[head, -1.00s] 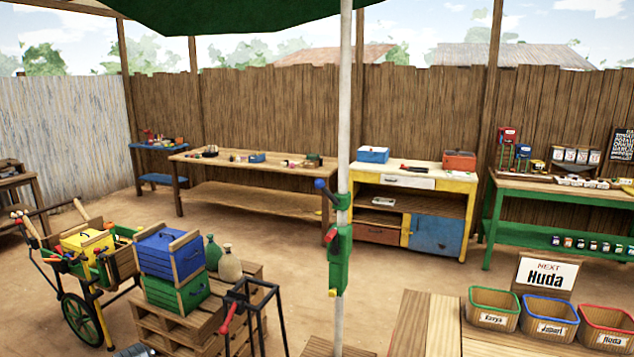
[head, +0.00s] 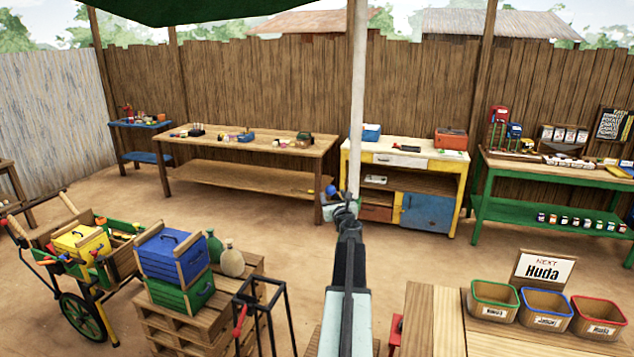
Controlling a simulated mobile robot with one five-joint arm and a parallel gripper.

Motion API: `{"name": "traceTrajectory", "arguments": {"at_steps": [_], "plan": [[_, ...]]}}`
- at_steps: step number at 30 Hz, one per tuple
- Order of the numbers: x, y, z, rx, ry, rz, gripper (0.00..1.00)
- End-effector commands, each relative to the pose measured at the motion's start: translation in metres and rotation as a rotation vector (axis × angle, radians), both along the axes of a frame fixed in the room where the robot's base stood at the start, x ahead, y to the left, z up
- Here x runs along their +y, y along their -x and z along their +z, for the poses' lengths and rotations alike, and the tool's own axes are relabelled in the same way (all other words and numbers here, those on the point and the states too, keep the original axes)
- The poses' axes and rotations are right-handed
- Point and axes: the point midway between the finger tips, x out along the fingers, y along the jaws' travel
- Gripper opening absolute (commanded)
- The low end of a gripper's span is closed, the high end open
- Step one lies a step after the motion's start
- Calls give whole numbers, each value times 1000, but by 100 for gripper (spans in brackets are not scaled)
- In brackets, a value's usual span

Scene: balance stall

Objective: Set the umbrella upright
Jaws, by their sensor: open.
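The umbrella shows as a green canopy (head: 220,10), cut off by the top edge, and a white pole (head: 358,100). The pole runs down the middle of the view, nearly vertical in the picture with its top slightly to the right; its true tilt is hard to tell. My gripper (head: 343,205) is raised in front of the pole's lower part, open, with nothing visibly held. Whether it touches the pole is unclear. A blue knob (head: 331,190) shows just left of my gripper. My arm hides the pole's lower part, the green clamp and the base.
A wooden counter (head: 435,320) with name-labelled bins (head: 545,308) stands at front right. Pallets (head: 190,325) with blue and green crates (head: 171,255) and a black metal frame (head: 262,310) are at front left, beside a cart (head: 85,315). Open dirt floor lies behind.

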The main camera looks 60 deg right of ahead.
Motion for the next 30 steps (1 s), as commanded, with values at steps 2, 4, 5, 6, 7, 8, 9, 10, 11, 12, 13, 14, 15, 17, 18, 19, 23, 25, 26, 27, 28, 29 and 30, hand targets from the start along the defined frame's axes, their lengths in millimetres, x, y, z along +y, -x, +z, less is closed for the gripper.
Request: {"name": "traceTrajectory", "arguments": {"at_steps": [2,4,5,6,7,8,9,10,11,12,13,14,15,17,18,19,23,25,26,27,28,29,30], "plan": [[-2,2,0,-4,-3,-5,59],[-1,1,0,-5,-3,-3,59],[-1,-1,0,-5,-3,-1,59],[-1,-3,0,-5,-4,1,59],[-1,-5,0,-4,-3,3,59],[-1,-8,0,-4,-3,5,59],[-3,-12,0,-3,-3,7,59],[-5,-15,0,-4,-2,8,59],[-8,-18,0,-4,-2,9,59],[-12,-23,0,-4,-2,10,59],[-15,-27,0,-3,-2,11,59],[-19,-32,0,-3,-2,11,59],[-24,-38,0,-3,-2,12,59],[-32,-47,0,-3,-2,12,59],[-37,-53,0,-3,-2,13,59],[-41,-56,0,-3,-2,13,59],[-50,-66,0,-2,-1,13,59],[-50,-67,0,-2,-1,13,59],[-50,-67,0,-2,-1,13,59],[-49,-67,0,-2,-1,13,59],[-49,-67,0,-2,-1,14,59],[-49,-67,0,-2,-1,14,59],[-49,-67,0,-2,-1,14,56]]}}
